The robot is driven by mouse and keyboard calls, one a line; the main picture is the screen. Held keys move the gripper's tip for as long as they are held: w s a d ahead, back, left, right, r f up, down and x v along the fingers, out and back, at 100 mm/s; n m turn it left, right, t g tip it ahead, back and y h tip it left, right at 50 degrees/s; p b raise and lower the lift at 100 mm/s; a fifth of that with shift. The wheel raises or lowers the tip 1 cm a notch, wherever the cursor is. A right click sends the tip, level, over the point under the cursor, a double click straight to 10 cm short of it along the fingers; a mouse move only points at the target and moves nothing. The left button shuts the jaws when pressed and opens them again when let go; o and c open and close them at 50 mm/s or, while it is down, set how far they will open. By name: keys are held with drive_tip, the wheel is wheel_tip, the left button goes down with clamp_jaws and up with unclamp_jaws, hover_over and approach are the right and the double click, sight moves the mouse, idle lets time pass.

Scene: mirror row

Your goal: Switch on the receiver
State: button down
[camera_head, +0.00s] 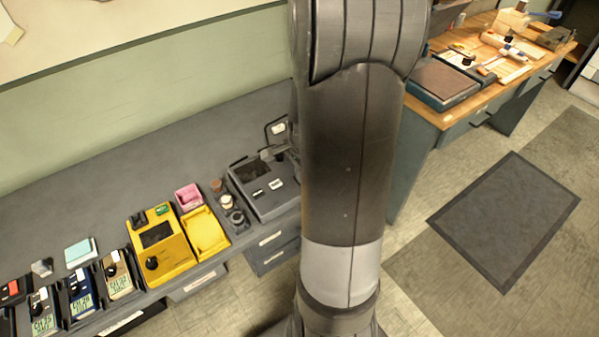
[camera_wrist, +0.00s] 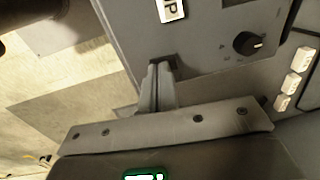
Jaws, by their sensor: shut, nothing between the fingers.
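I cannot tell for sure which device is the receiver. A grey box (camera_head: 278,205) with a dark window and small light labels stands on the grey bench, left of my arm in the head view. The wrist view shows a grey panel (camera_wrist: 205,50) with a black round knob (camera_wrist: 255,43) and a white label (camera_wrist: 172,8), cut off at the top. My gripper (camera_wrist: 161,64) is shut and empty, its fingertips at the panel's lower left edge; touching or apart is unclear. In the head view my arm hides most of the gripper.
A yellow device (camera_head: 176,262) with a black knob and a yellow tray (camera_head: 205,233) stand left of the grey box. Several handheld meters (camera_head: 82,300) line the bench's front. A wooden bench (camera_head: 455,112) holds tools at right. A dark mat (camera_head: 505,215) lies on open floor.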

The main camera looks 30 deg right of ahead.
wheel_tip(320, 180, up, 14)
drive_tip(key=s, duration=0.2)
idle(0.4)
drive_tip(key=shift+w, duration=0.8)
drive_tip(key=f, duration=0.4)
drive_tip(key=w+f, duration=0.1)
drive_tip(key=f, duration=0.8)
drive_tip(key=shift+w+f, duration=0.2)
drive_tip(key=shift+w, duration=0.2)
drive_tip(key=shift+f, duration=0.25)
